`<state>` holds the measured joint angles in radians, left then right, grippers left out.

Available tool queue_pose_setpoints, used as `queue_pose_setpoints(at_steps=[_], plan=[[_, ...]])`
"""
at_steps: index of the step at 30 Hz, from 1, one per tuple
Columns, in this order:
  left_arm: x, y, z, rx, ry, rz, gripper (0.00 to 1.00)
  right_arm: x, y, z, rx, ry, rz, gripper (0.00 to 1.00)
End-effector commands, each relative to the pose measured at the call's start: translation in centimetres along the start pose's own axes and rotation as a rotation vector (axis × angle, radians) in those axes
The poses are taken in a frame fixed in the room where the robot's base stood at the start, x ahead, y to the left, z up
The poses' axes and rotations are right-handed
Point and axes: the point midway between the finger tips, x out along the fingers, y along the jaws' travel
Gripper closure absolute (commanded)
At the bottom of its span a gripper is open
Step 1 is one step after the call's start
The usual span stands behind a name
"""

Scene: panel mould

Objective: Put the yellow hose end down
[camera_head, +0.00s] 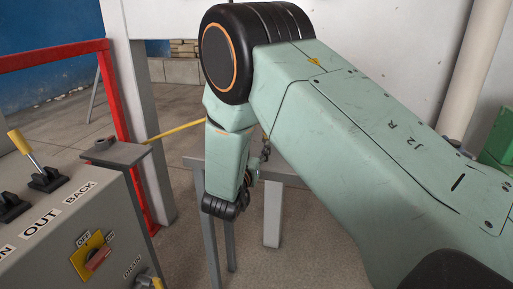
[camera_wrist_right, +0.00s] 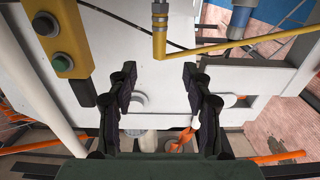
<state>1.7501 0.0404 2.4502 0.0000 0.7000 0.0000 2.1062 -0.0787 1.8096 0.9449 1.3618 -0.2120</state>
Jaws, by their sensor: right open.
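A yellow hose or pipe (camera_wrist_right: 240,46) runs across the top of the right wrist view to a bend, where a yellow end with a brass-coloured fitting (camera_wrist_right: 159,18) points up. My right gripper (camera_wrist_right: 160,72) is open, its two black fingers wide apart with nothing between them. The yellow end appears beyond the fingertips, apart from both. In the head view a thin yellow length (camera_head: 178,131) runs from beside the grey cabinet to behind my right arm, which hides most of that gripper. My left gripper is in neither view.
A grey control cabinet (camera_head: 50,235) with levers and a red switch stands at left, by a red frame (camera_head: 108,95). A grey stand (camera_head: 275,178) is partly behind my arm. A yellow button box (camera_wrist_right: 58,40) and orange parts (camera_wrist_right: 183,141) show in the wrist view.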

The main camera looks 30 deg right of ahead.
Motion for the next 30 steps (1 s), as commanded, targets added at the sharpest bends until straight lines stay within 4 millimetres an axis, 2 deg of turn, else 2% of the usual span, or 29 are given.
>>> queue_pose_setpoints(at_steps=[5,7,8,11,12,14,15,17,18,20,21,24,27,30], plan=[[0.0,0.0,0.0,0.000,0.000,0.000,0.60,0.2,0.1,0.2,-0.001,-0.004,0.000,0.50],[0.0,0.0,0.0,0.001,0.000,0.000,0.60,-0.1,0.2,1.3,-0.019,-0.031,-0.018,0.50],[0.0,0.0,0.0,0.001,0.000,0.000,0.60,-0.4,0.3,2.3,-0.035,-0.055,-0.036,0.50],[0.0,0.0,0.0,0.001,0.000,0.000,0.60,-2.5,1.1,7.8,-0.118,-0.196,-0.131,0.50],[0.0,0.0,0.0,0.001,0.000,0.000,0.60,-4.0,1.7,10.6,-0.160,-0.275,-0.180,0.50],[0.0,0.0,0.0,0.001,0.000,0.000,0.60,-6.8,3.0,15.0,-0.226,-0.408,-0.254,0.50],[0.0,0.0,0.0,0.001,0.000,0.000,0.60,-8.9,4.1,17.6,-0.267,-0.499,-0.299,0.50],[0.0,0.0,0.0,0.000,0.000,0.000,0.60,-12.4,5.9,21.1,-0.325,-0.634,-0.361,0.50],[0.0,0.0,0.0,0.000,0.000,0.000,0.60,-14.9,7.4,23.1,-0.363,-0.726,-0.399,0.50],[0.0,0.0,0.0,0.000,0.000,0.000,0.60,-18.8,9.7,25.7,-0.416,-0.864,-0.450,0.50],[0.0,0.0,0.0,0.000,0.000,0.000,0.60,-21.5,11.4,27.1,-0.450,-0.955,-0.481,0.50],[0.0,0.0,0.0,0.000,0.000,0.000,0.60,-27.9,15.4,29.1,-0.524,-1.163,-0.546,0.50],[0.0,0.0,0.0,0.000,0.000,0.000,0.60,-32.9,18.8,29.8,-0.578,-1.326,-0.592,0.50],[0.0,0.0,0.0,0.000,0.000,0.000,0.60,-36.1,20.9,29.7,-0.613,-1.429,-0.622,0.50]])
